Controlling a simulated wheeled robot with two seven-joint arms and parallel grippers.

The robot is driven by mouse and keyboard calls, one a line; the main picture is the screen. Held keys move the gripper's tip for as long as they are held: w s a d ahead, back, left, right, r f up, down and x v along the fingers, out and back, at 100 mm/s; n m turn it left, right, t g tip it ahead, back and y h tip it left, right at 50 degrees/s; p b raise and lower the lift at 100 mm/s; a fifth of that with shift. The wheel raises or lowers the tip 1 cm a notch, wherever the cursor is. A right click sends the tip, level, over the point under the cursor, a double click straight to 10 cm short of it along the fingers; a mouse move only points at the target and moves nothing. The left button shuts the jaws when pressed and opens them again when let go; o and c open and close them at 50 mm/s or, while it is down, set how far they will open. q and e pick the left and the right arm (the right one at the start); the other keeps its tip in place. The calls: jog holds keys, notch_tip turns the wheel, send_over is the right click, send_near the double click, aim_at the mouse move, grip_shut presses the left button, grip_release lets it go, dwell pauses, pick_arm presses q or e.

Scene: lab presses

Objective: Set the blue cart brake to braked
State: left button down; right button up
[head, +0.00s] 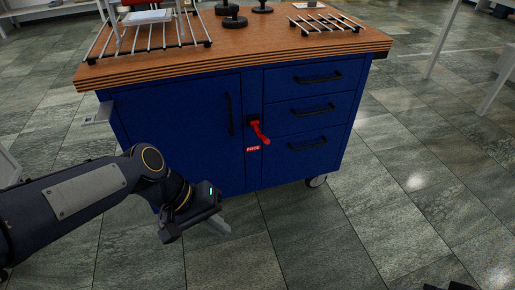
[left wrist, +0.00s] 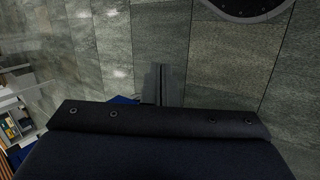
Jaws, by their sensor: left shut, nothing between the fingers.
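The blue cart (head: 180,145) stands ahead with a wooden top. Its brake lever (head: 259,132) is red, on a dark mount on the front between the door and the drawers, and it tilts down to the right. A red label (head: 252,149) below it appears to read "FREE". My left gripper (head: 220,227) is shut and empty, low in front of the cart, below and left of the lever and apart from it. In the left wrist view the shut fingers (left wrist: 161,85) point over floor tiles, with a small blue patch beside them. My right gripper is out of view.
The cart has a door with a black handle (head: 229,114) and three drawers with black handles (head: 317,78). Racks (head: 325,22) and dark round-based items stand on its top. A caster (head: 316,181) shows at the lower right. Tiled floor (head: 400,190) is clear to the right.

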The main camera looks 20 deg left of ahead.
pick_arm(q)
jog(key=w+d+f+n+h+p, duration=0.1)
jog(key=w+f+n+h+p, duration=0.35)
jog(key=w+n+h, duration=0.9)
jog(key=w+a+f+n+t+y, duration=0.4)
jog(key=w+a+f+n+t, duration=0.3)
jog(key=n+t, duration=0.8)
notch_tip(320, 180, down, 4)
jog(key=shift+w+a+r+t+y, duration=0.15)
jog(key=shift+w+t+y, duration=0.2)
jog(key=shift+w+t, duration=0.35)
jog(key=shift+s, duration=0.1)
jog(key=a+r+b+x, duration=0.1)
jog(key=r+b+x, duration=0.1)
jog(key=x, duration=1)
jog(key=shift+a+r, duration=0.2)
jog(key=shift+r, duration=0.15)
